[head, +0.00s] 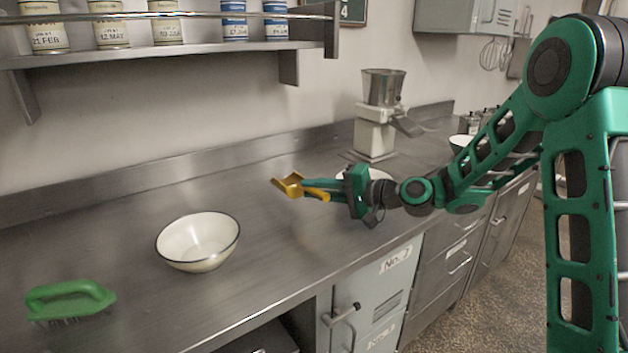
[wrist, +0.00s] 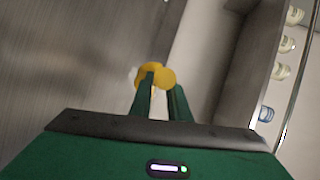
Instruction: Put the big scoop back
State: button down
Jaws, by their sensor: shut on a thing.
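A yellow scoop (head: 289,185) is held above the steel counter in the head view, its bowl pointing left, away from my gripper (head: 330,192). My gripper is shut on its handle. In the wrist view the yellow scoop (wrist: 154,73) shows beyond the fingertips of my gripper (wrist: 161,88), with much of it hidden by the fingers. No other scoop is in sight, so I cannot compare its size.
On the counter (head: 120,245) stand a white bowl (head: 198,243), a green brush (head: 70,299) and a machine with a metal hopper (head: 383,88). Another white bowl (head: 376,173) is partly behind my gripper. A shelf (head: 180,53) with several tins hangs at upper left.

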jog(key=shift+w+d+f, duration=0.1)
jog(key=shift+w+f, duration=0.1)
jog(key=shift+f, duration=1.5)
jog(key=shift+w+f, duration=0.15)
jog(key=shift+f, duration=1.5)
jog(key=shift+f, duration=0.45)
jog(key=c, duration=1.6)
grip_release()
jog(key=shift+d, duration=0.15)
